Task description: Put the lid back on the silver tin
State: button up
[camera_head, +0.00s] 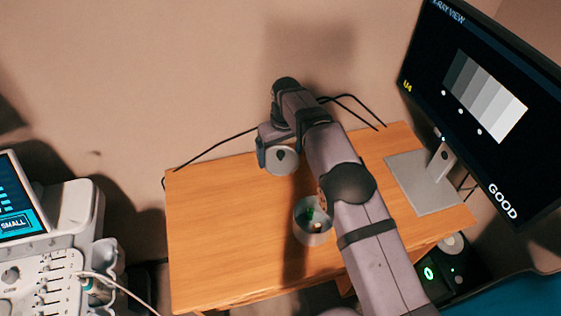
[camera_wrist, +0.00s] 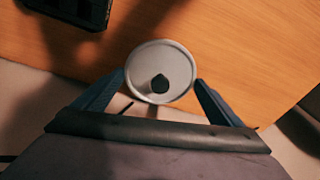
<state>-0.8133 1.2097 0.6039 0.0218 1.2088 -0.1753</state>
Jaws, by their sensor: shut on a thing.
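The lid (camera_head: 290,166) is a round, pale silver disc with a dark knob in its middle. My gripper (camera_head: 277,156) is shut on the lid at the back of the wooden table. In the wrist view the lid (camera_wrist: 145,60) sits between the two fingers of my gripper (camera_wrist: 160,84), knob facing the camera. The silver tin (camera_head: 299,227) stands open on the table, nearer the front than the lid and slightly right. Something green and a small pale thing show inside it. My arm hides part of the tin's right side. I do not make out the tin in the wrist view.
The wooden table (camera_head: 215,235) is clear on its left side. A monitor (camera_head: 470,100) on a grey stand (camera_head: 418,185) takes up the table's right side. Black cables (camera_head: 225,146) run along the wall behind. A dark object (camera_wrist: 75,8) shows at the wrist view's top left.

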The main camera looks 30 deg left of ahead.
aim_at(282, 153)
notch_tip(282, 153, up, 6)
jog(key=shift+f, duration=0.2)
jog(key=shift+r, duration=0.15)
jog(key=shift+d+r+p, duration=0.25)
jog(key=shift+p, duration=0.45)
jog(key=shift+s+d+r+m+p, duration=0.3)
jog(key=shift+d+m+p, duration=0.2)
jog(key=shift+p, duration=0.35)
jog(key=s+d+r+m+p, duration=0.2)
jog(key=s+d+p, duration=0.3)
jog(key=d, duration=0.3)
jog(key=s+d+r+m+p, duration=0.2)
jog(key=s+d+p, duration=0.4)
jog(key=s+d, duration=0.2)
jog(key=shift+d+f, duration=0.1)
jog(key=shift+f, duration=0.05)
notch_tip(282, 153, down, 6)
jog(key=b, duration=0.4)
jog(key=shift+b, duration=0.4)
